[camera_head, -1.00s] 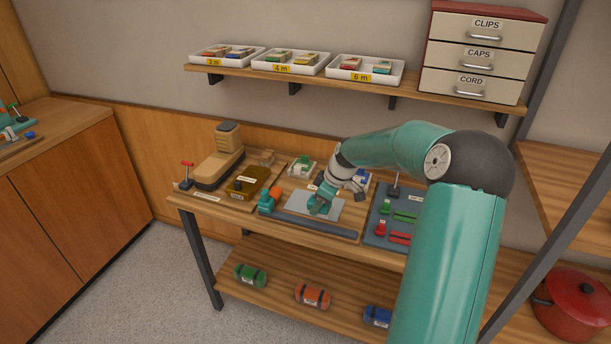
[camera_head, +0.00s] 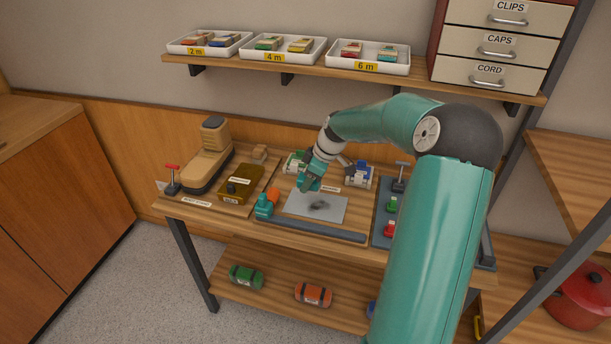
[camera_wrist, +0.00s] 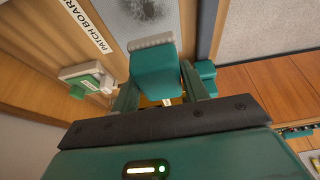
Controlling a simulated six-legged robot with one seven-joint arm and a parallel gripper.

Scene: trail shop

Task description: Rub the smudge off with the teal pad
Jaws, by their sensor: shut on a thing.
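My gripper (camera_head: 310,182) is shut on the teal pad (camera_wrist: 155,72), a teal block with a pale strip along its far edge. In the head view it is at the back left edge of the grey plate (camera_head: 333,216). I cannot tell whether the pad touches anything below. The dark smudge (camera_head: 319,206) is near the middle of the plate, in front of the gripper and uncovered. The smudge also shows at the top of the wrist view (camera_wrist: 150,9), beyond the pad.
A teal and orange tool (camera_head: 266,204) stands left of the plate. A green and white item (camera_head: 293,162) and a blue and white item (camera_head: 359,175) are behind it. A dark tray (camera_head: 382,212) with small parts lies right. An olive box (camera_head: 240,186) is further left.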

